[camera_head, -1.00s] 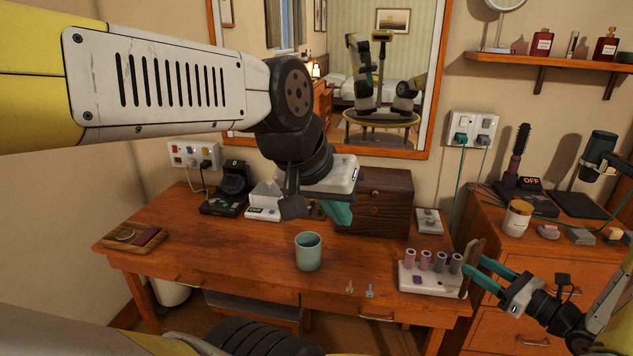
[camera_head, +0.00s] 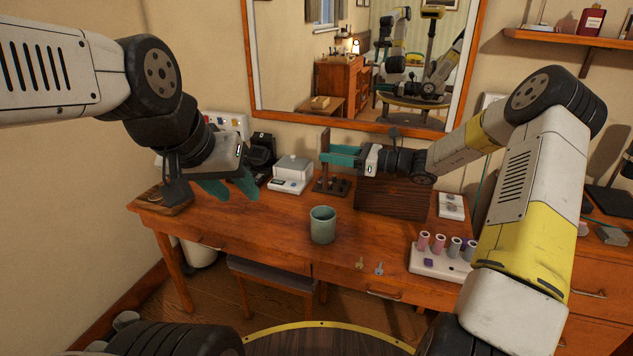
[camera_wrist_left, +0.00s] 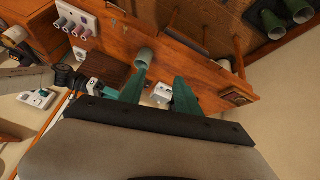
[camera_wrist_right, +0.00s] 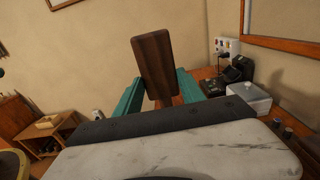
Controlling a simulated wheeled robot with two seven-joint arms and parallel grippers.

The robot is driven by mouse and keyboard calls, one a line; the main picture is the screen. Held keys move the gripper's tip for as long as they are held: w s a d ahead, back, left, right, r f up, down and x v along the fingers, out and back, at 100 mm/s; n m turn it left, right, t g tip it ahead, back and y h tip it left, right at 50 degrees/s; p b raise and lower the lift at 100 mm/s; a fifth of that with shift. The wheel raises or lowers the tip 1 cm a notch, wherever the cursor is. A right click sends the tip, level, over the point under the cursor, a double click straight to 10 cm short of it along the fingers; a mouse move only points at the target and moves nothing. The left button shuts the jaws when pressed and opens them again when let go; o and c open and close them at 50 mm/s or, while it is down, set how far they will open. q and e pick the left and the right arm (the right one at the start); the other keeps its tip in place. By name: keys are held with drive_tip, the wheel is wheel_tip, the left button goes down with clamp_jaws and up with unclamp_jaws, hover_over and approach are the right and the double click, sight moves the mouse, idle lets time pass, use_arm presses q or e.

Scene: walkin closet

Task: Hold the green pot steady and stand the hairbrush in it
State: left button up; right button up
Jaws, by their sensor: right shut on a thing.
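The green pot (camera_head: 322,226) stands upright and looks empty on the wooden desk, near its middle. It also shows in the left wrist view (camera_wrist_left: 145,57), just beyond the fingers. My left gripper (camera_head: 228,188) is open and empty, above the desk to the left of the pot. My right gripper (camera_head: 342,154) is shut on the brown wooden hairbrush (camera_head: 325,143) and holds it roughly upright in the air above the back of the desk, higher than the pot and apart from it. The hairbrush back shows between the fingers in the right wrist view (camera_wrist_right: 153,65).
A white box with a display (camera_head: 291,172) and a dark wooden chest (camera_head: 393,198) stand behind the pot. Two keys (camera_head: 369,266) and a white tray of rollers (camera_head: 437,262) lie to the right. A wooden tray (camera_head: 165,200) sits at the left end.

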use_arm(q)
drive_tip(key=o, duration=1.1)
drive_tip(key=shift+m+y, duration=0.8)
drive_tip(key=shift+m, duration=0.1)
drive_tip(key=w+f, duration=0.1)
drive_tip(key=w, duration=0.2)
drive_tip(key=w+a+f, duration=0.1)
drive_tip(key=w+f, duration=0.1)
drive_tip(key=w, duration=0.2)
drive_tip(key=w+a+f, duration=0.1)
drive_tip(key=w, duration=0.2)
drive_tip(key=shift+w+a+f, duration=0.25)
drive_tip(key=shift+f, duration=0.05)
drive_tip(key=w+f+m+t, duration=0.1)
drive_tip(key=w+f+m, duration=0.2)
drive_tip(key=w+f, duration=0.55)
drive_tip(key=m+t+h, duration=0.3)
drive_tip(key=h, duration=0.6)
approach(323, 223)
wheel_tip(323, 223, down, 3)
drive_tip(key=w+a, duration=0.1)
drive_tip(key=w, duration=0.1)
drive_tip(key=shift+w+d+r, duration=0.1)
drive_tip(key=shift+w+d, duration=0.2)
drive_tip(key=shift+w, duration=0.25)
drive_tip(key=x, duration=1.1)
drive_tip(key=shift+w+a, duration=0.1)
